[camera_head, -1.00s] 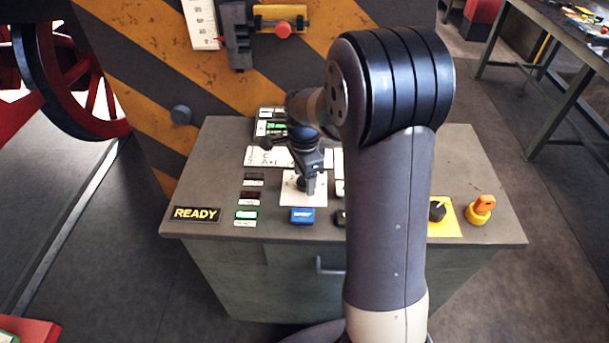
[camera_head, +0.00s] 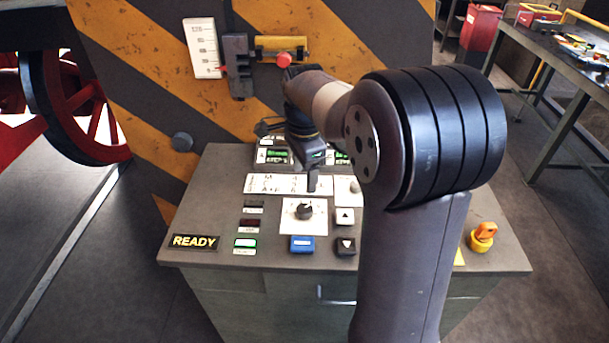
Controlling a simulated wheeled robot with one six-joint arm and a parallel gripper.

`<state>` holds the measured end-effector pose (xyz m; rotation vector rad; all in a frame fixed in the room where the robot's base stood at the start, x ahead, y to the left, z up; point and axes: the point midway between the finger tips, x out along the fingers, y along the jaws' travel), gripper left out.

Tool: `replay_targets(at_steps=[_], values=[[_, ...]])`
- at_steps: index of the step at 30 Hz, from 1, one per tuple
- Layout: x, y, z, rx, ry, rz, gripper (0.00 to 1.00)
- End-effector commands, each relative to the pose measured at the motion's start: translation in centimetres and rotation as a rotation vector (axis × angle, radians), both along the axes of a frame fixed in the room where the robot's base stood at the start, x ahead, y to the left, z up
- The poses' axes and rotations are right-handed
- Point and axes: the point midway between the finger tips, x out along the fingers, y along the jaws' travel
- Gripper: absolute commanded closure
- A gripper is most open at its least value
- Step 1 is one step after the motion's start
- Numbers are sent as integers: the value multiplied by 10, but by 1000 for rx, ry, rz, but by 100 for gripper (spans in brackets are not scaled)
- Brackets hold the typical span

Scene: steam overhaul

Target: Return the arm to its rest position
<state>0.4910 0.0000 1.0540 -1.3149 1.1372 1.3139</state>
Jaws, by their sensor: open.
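My gripper (camera_head: 313,184) hangs pointing down above the back part of the control desk (camera_head: 205,205), over the white label plate (camera_head: 262,184) behind the black rotary knob (camera_head: 304,211). It is open and holds nothing that I can see. It looks clear of the knob, which stands on a white square plate. My arm rises at the right and bends over the desk toward the gripper, hiding part of the desk's right side.
A striped panel (camera_head: 150,90) with a gauge (camera_head: 202,48) stands behind. A red wheel (camera_head: 85,110) is left, a workbench (camera_head: 560,60) right.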

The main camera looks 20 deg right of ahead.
Motion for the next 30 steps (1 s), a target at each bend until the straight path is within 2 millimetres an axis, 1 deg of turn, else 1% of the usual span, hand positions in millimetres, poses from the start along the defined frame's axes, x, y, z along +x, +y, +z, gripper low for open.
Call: replay_targets(at_steps=[5, 8, 11, 18, 24, 27, 29, 30], values=[[0, 0, -1, 0, 1, 0, 41], [0, 0, -7, 0, 3, 0, 41], [0, 0, -19, 0, 4, 0, 41], [-1, 0, -63, 0, 6, 0, 41], [-1, 0, -95, 0, 4, 0, 41], [-1, 0, -106, 0, 4, 0, 41], [-1, 0, -110, 0, 2, 0, 41], [0, 0, -109, 0, 0, 10, 41]])
